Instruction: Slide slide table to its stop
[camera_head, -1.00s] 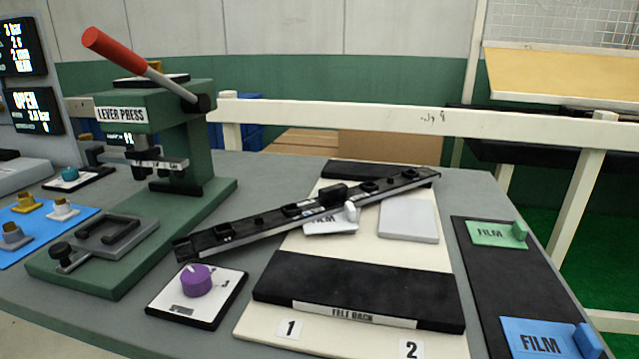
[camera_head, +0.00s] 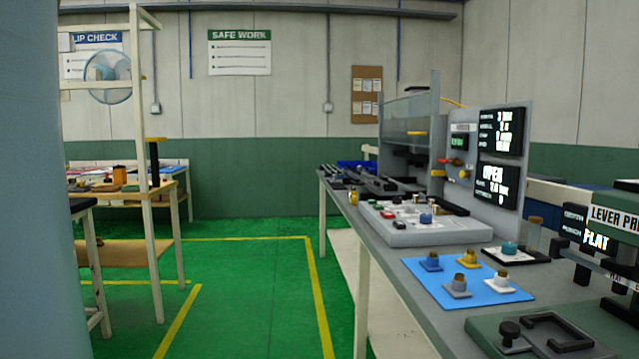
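Neither of my grippers is in view. The green lever press (camera_head: 622,212) is cut off at the right edge, and its red handle is out of view. On its green base (camera_head: 480,325), a grey plate with a dark U-shaped frame (camera_head: 560,332) and a black knob (camera_head: 510,333) shows at the bottom right. I cannot tell whether this plate is the slide table or where its stop is. Farther back on the bench stands a grey machine with a display panel (camera_head: 490,215); dark rail-like parts (camera_head: 372,183) lie beyond it, too small to make out.
The grey bench (camera_head: 408,268) runs along the right. Green floor with yellow lines (camera_head: 318,290) is clear in the middle. Another table (camera_head: 165,177) stands left.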

